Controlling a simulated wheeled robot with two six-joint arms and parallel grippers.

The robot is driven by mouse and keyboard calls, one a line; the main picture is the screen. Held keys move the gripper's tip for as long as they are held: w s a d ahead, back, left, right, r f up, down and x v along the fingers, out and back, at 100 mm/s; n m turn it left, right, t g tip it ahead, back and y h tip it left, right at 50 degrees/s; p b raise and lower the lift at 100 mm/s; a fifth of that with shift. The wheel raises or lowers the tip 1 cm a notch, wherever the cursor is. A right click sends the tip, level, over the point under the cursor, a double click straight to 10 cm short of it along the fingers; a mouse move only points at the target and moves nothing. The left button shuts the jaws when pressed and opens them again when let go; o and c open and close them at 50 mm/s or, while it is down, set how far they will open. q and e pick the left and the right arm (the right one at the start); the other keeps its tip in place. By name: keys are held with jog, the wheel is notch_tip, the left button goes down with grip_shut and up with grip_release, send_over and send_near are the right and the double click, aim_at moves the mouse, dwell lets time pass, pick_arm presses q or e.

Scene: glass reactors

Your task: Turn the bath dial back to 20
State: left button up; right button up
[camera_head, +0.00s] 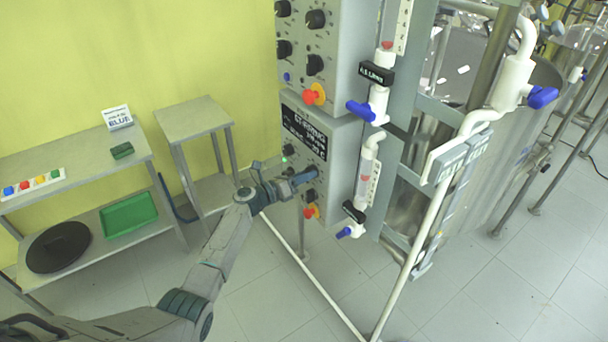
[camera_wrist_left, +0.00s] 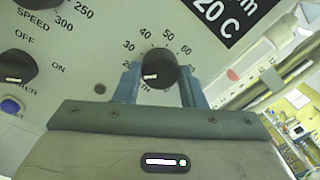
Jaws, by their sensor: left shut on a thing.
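The bath dial (camera_wrist_left: 158,66) is a round black knob with a white mark, on a grey panel with a printed scale from about 20 up past 60. Its white mark sits at the lower left of the knob, on the low-number side; the exact number is hard to read. My left gripper (camera_wrist_left: 158,84) is shut on the knob, with one blue finger on each side. In the head view my left gripper (camera_head: 306,177) reaches the front of the lower control box (camera_head: 318,138) and hides the dial. The display (camera_wrist_left: 222,12) shows "20 C". My right gripper is not in view.
A black OFF/ON switch (camera_wrist_left: 16,68) and a blue button (camera_wrist_left: 11,106) are left of the dial. An orange-red knob (camera_head: 311,211) sits below my gripper. Glass tubing with blue-handled valves (camera_head: 361,110) stands to the right. A small table (camera_head: 195,117) stands left.

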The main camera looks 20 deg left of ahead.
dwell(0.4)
pick_arm(q)
jog(key=o, duration=1)
jog(key=b+v, duration=0.3)
jog(key=v, duration=0.7)
jog(key=shift+s+a+f, duration=0.1)
jog(key=shift+s+a, duration=0.15)
jog(key=shift+s, duration=0.1)
